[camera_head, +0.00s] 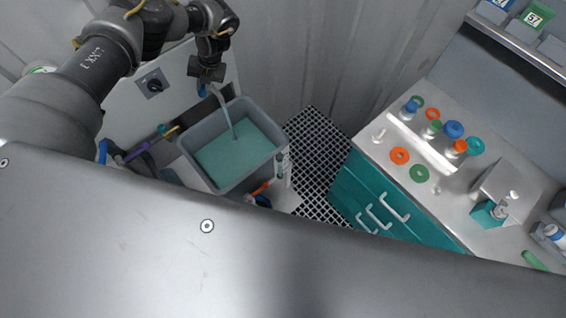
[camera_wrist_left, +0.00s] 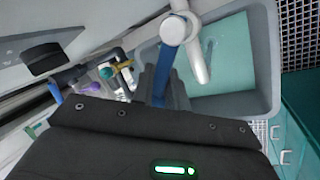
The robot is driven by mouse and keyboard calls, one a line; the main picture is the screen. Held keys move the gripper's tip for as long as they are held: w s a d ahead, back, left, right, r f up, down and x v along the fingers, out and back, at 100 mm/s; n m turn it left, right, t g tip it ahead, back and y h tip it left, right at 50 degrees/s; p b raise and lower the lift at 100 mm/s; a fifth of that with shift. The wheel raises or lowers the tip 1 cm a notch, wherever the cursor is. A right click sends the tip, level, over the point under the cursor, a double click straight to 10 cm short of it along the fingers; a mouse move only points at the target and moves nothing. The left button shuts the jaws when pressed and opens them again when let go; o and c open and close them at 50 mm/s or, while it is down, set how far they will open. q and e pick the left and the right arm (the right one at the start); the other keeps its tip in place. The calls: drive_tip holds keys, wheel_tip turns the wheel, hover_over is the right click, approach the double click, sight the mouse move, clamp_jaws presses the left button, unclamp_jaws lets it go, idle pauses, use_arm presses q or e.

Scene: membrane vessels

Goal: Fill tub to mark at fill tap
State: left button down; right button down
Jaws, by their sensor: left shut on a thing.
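The grey tub (camera_head: 207,185) stands below the fill tap, with teal liquid (camera_head: 240,155) covering its inside well up the walls. A pale strand (camera_head: 226,112) runs from the tap down to the liquid; where spout ends and stream begins is unclear. The wrist view shows the pale spout (camera_wrist_left: 197,55) over the tub (camera_wrist_left: 262,60). My left gripper (camera_head: 206,76) is shut on the blue tap lever (camera_wrist_left: 176,60), above the tub's back left edge. A gauge-like strip (camera_head: 281,163) is on the tub's right corner; no mark is readable. My right gripper is out of view.
A black knob (camera_head: 153,84) is on the wall panel. Black grating (camera_head: 318,155) lies to the right, then a teal-drawered counter (camera_head: 378,200) with coloured caps and rings.

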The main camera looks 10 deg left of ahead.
use_arm(q)
drive_tip(key=a+m+t, duration=0.1)
drive_tip(key=m, duration=0.2)
drive_tip(key=a+m+t, duration=0.1)
drive_tip(key=a+m, duration=0.1)
drive_tip(key=m, duration=0.2)
drive_tip(key=a+m+t+b, duration=0.1)
drive_tip(key=m+t, duration=0.1)
drive_tip(key=m, duration=0.2)
drive_tip(key=shift+w+a+h, duration=0.35)
drive_tip(key=shift+w+h, duration=0.05)
drive_tip(key=c, duration=1.6)
unclamp_jaws()
drive_tip(key=shift+o, duration=1.1)
drive_tip(key=shift+a, duration=0.15)
drive_tip(key=b+v, duration=0.3)
drive_tip(key=v, duration=0.7)
drive_tip(key=shift+r, duration=0.35)
